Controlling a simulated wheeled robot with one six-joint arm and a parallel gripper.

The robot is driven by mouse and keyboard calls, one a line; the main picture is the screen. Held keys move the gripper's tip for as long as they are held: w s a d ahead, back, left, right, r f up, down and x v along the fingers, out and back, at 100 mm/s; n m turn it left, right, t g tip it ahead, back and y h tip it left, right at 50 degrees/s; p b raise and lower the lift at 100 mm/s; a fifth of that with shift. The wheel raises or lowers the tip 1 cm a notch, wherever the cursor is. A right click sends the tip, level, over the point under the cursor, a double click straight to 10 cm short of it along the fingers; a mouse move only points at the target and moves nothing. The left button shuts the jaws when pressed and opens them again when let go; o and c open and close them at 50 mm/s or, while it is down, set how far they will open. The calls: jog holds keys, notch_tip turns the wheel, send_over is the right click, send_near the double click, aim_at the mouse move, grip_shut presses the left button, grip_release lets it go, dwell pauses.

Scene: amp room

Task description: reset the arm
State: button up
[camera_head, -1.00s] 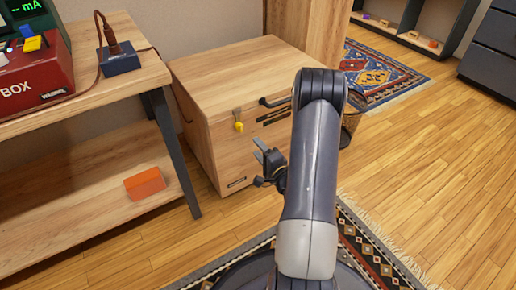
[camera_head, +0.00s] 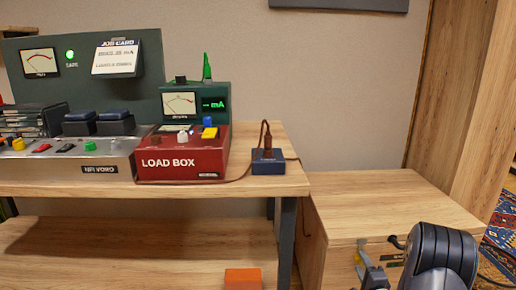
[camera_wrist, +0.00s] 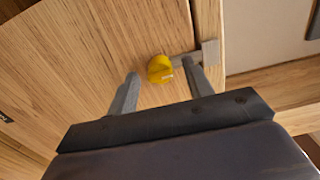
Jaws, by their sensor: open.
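My gripper (camera_head: 369,270) shows at the lower right of the head view, in front of the wooden cabinet, with my dark arm beside it. In the wrist view its two grey fingers (camera_wrist: 163,88) stand apart with nothing held between them. A round yellow piece (camera_wrist: 160,68) on a metal latch at the cabinet (camera_wrist: 85,55) shows beyond the gap between the fingers. I cannot tell how far the fingertips are from it. The lower part of my arm is cut off by the head view's edge.
A wooden bench (camera_head: 262,187) on the left bears a red load box (camera_head: 183,160), a dark meter panel (camera_head: 85,75) and a blue socket block (camera_head: 268,167). An orange block (camera_head: 242,278) lies on its lower shelf. The cabinet top (camera_head: 385,205) is bare.

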dwell(0.5)
jog(key=s+p, duration=0.3)
jog(key=s, duration=0.8)
jog(key=w+b, duration=0.3)
jog(key=w, duration=0.7)
jog(key=shift+w+f, duration=0.15)
jog(key=shift+w, duration=0.2)
jog(key=shift+w+r, duration=0.2)
jog(key=m+p, duration=0.2)
jog(key=m, duration=0.1)
jog(key=shift+r+m, duration=0.15)
jog(key=shift+m, duration=0.15)
jog(key=m+p, duration=0.4)
jog(key=p, duration=0.1)
jog(key=shift+m+p, duration=0.3)
jog(key=shift+m, duration=0.1)
jog(key=shift+s+d+f+m+p, duration=0.1)
jog(key=shift+s+m+p, duration=0.25)
jog(key=shift+m+p, duration=1.15)
jog(key=shift+s+a+f+m+p, duration=0.1)
jog(key=shift+s+m+p, duration=0.25)
jog(key=shift+m+p, duration=1.15)
jog(key=shift+s+d+m+p, duration=0.1)
jog(key=shift+s+m+p, duration=0.25)
jog(key=shift+m+p, duration=1.1)
